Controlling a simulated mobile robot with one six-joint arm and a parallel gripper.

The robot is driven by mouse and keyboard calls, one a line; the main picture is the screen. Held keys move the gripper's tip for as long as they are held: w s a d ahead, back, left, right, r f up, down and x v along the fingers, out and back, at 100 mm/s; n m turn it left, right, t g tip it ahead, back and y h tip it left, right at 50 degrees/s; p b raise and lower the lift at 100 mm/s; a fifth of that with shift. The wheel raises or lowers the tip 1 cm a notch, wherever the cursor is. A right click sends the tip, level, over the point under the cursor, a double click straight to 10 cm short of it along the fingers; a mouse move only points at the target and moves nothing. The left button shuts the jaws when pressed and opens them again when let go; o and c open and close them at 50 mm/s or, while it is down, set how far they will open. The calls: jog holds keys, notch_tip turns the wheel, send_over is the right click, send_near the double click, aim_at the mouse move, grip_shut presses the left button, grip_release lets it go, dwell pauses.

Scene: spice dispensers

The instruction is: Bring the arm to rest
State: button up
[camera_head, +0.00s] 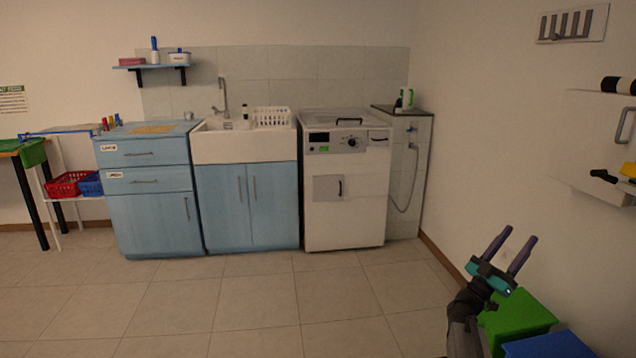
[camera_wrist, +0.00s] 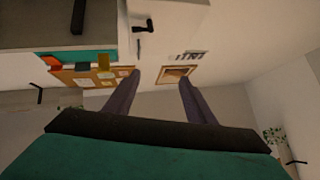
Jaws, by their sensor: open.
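My gripper (camera_head: 515,250) is at the lower right of the head view, held up in the air with its two dark purple fingers pointing up and slightly right. The fingers are apart with nothing between them. In the wrist view, my gripper (camera_wrist: 158,80) shows both fingers spread and empty, in front of a wall area with a corkboard (camera_wrist: 90,78) and a small framed panel (camera_wrist: 175,75). The lower part of my arm is cut off by the bottom edge of the head view.
A green box (camera_head: 515,318) and a blue box (camera_head: 548,346) stand below and right of my gripper. A white wall cabinet (camera_head: 590,140) is above right. Blue cabinets (camera_head: 150,220), a sink (camera_head: 243,146) and a white machine (camera_head: 345,215) line the back wall. The tiled floor (camera_head: 260,315) is clear.

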jog(key=s+a+f+g+y+p, duration=0.25)
jog(key=s+f+p, duration=0.2)
jog(key=f, duration=0.35)
jog(key=s+a+f+g+y+p, duration=0.2)
jog(key=s+f+y+p, duration=0.1)
jog(key=f+p, duration=0.3)
jog(key=s+a+f+g+y+p, duration=0.2)
jog(key=s+a+f+g+p, duration=0.1)
jog(key=f, duration=0.6)
jog(key=s+a+f+n+g+y+p, duration=0.25)
jog(key=s+a+f+p, duration=0.2)
jog(key=s+f, duration=0.35)
jog(key=s+a+f+n+g+y+p, duration=0.1)
jog(key=s+a+f+g+y+p, duration=0.4)
jog(key=s, duration=0.6)
jog(key=s+a+f+n+g+y, duration=0.1)
jog(key=s+a+f+n+y, duration=0.2)
jog(key=s+a, duration=0.4)
jog(key=s+a+f+n+g+y+b, duration=0.1)
jog(key=s+a+f+n+y, duration=0.2)
jog(key=a, duration=1)
jog(key=shift+s+a+f+n+y, duration=0.25)
jog(key=shift+s+n+y, duration=0.8)
jog(key=shift+s+y, duration=0.75)
jog(key=shift+s+h, duration=0.3)
